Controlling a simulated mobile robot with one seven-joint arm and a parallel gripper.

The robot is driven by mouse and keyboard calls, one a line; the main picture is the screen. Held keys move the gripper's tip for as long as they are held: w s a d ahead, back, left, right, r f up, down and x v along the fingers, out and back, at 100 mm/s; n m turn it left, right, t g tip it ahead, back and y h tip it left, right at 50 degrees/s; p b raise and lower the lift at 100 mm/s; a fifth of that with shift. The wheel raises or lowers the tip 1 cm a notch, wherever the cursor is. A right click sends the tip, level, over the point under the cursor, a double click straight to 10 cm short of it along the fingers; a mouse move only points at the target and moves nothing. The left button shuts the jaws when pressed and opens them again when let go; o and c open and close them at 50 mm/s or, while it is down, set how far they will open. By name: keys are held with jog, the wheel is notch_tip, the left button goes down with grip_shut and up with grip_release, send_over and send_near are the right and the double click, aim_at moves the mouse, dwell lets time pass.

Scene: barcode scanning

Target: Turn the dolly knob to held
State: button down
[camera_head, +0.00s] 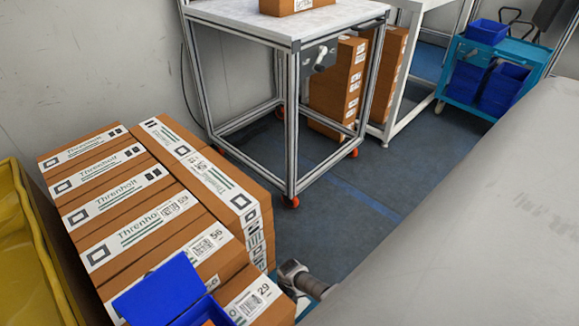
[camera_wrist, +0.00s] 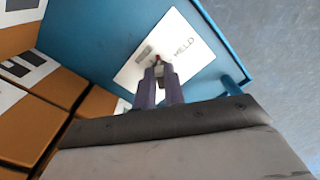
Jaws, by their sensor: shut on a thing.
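In the wrist view, a blue panel of the dolly (camera_wrist: 95,45) carries a white label plate (camera_wrist: 172,32). The word HELD is printed on the plate to the right of the knob. A grey mark is on the plate to the left of the knob. The small knob (camera_wrist: 157,59), with a red mark, shows at the tips of my gripper (camera_wrist: 160,72). The two purple fingers are close together and shut on the knob. The fingers hide most of it, so its exact pointing direction is unclear. The knob is not visible in the head view.
Brown cartons (camera_head: 125,205) are stacked at the left, with a blue bin (camera_head: 160,290) in front and a yellow container (camera_head: 25,250) beside them. A metal-framed table (camera_head: 290,110) stands behind. A blue cart (camera_head: 470,85) is at the back right. Dark floor (camera_head: 350,200) lies open between.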

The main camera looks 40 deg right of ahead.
jog(key=m+p, duration=0.1)
jog(key=m, duration=0.1)
jog(key=m+p, duration=0.2)
jog(key=m, duration=0.1)
jog(key=shift+s+d+r+m+p, duration=0.1)
jog(key=shift+d+r+m+p, duration=0.15)
jog(key=shift+m+p, duration=0.1)
jog(key=m+p, duration=0.1)
jog(key=m, duration=0.1)
jog(key=m+p, duration=0.2)
jog(key=m, duration=0.1)
jog(key=shift+s+f, duration=0.15)
jog(key=shift+f, duration=0.05)
jog(key=shift+m, duration=0.35)
jog(key=c, duration=1.5)
grip_release()
notch_tip(320, 180, up, 14)
jog(key=p, duration=0.7)
jog(key=shift+f+p, duration=0.15)
jog(key=shift+p, duration=0.15)
